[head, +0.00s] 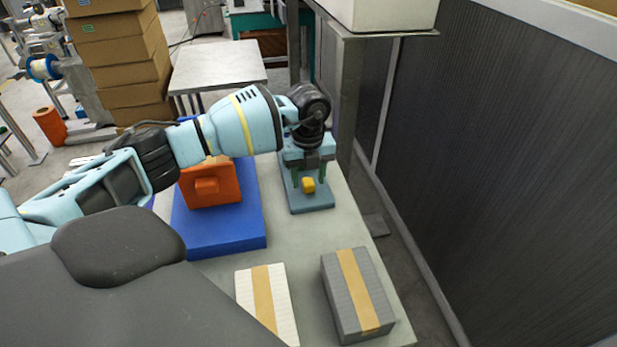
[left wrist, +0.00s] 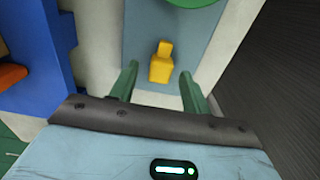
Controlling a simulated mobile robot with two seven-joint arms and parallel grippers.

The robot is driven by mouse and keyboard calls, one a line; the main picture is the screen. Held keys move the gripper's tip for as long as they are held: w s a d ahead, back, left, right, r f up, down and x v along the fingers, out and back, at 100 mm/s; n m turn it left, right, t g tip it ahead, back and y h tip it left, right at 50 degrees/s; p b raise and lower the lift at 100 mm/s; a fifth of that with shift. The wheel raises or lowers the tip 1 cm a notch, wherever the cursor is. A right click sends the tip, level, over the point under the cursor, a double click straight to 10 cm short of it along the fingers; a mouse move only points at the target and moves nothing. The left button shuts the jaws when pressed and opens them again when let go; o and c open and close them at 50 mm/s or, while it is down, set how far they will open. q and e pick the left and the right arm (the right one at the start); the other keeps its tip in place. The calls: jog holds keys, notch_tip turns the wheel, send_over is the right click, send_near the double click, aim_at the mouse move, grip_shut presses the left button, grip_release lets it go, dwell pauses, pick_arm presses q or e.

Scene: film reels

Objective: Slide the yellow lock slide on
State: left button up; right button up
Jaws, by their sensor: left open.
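The small yellow lock slide (head: 308,185) sits on a blue-grey base plate (head: 312,205) near the table's right edge. In the left wrist view the yellow lock slide (left wrist: 160,66) lies on the plate (left wrist: 137,40), ahead of and between my finger tips. My left gripper (head: 308,178) is open above the plate, with its green fingers pointing down; its fingers also show in the left wrist view (left wrist: 158,78). A green round part (left wrist: 192,2) shows at the top edge of that view, mostly cut off. I cannot tell whether the fingers touch the slide. My right gripper is not in view.
A blue block (head: 225,237) with an orange part (head: 225,190) stands left of the plate. A white box (head: 252,300) and a grey box (head: 352,290) lie at the table's front. A metal post (head: 350,100) stands behind the gripper. Bare table (head: 320,235) lies in front of the plate.

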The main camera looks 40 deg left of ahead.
pick_arm(q)
jog(key=shift+f, duration=0.35)
grip_shut()
jog(key=shift+w+a+b, duration=0.55)
jog(key=shift+w+a, duration=0.7)
jog(key=shift+a, duration=0.2)
jog(key=shift+r, duration=0.15)
grip_release()
jog(key=shift+w+a, duration=0.1)
